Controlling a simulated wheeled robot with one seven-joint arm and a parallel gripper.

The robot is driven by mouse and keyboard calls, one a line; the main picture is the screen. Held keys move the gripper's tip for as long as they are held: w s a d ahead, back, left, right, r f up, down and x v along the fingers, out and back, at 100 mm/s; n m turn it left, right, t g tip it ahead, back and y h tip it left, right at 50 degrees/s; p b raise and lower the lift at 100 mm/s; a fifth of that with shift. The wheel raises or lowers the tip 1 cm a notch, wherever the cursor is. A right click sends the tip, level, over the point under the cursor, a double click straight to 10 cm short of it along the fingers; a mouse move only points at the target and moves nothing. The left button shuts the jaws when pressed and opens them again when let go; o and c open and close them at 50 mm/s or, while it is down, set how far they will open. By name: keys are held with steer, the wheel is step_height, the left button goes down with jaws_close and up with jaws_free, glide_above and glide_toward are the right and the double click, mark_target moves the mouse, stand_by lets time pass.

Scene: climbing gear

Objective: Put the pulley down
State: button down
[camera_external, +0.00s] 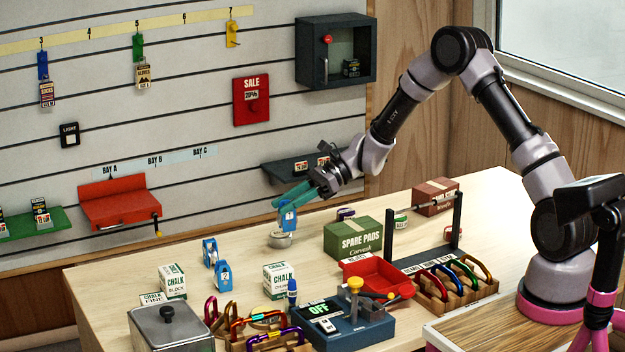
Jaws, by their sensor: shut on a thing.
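A blue pulley (288,216) with a pale label hangs upright between the teal fingers of my gripper (288,200). My gripper is shut on it, over the far middle of the table. A small silver round dish (280,240) is just below the pulley in the picture; I cannot tell whether they touch. Two similar blue pulleys, one at the back (209,251) and one in front marked 2 (222,275), stand on the table to the left.
The wooden table (120,268) has free room around the standing pulleys. A green spare pads box (353,238), a red tray (378,278), a carabiner rack (455,290), chalk boxes (277,279) and a blue device (345,325) crowd the front and right. A dark shelf (285,170) is behind my gripper.

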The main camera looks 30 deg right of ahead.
steer(key=w+d+r+m+t+h, duration=0.1)
steer(key=w+d+r+m+t, duration=0.1)
steer(key=w, duration=0.3)
steer(key=w+d+r+m+t, duration=0.1)
steer(key=w+d+t, duration=0.1)
steer(key=w, duration=0.4)
glide_above(280, 233)
steer(key=shift+m, duration=0.3)
steer(key=shift+f, duration=4.6)
steer(key=shift+f, duration=0.2)
steer(key=c, duration=0.5)
jaws_free()
steer(key=shift+r, duration=0.1)
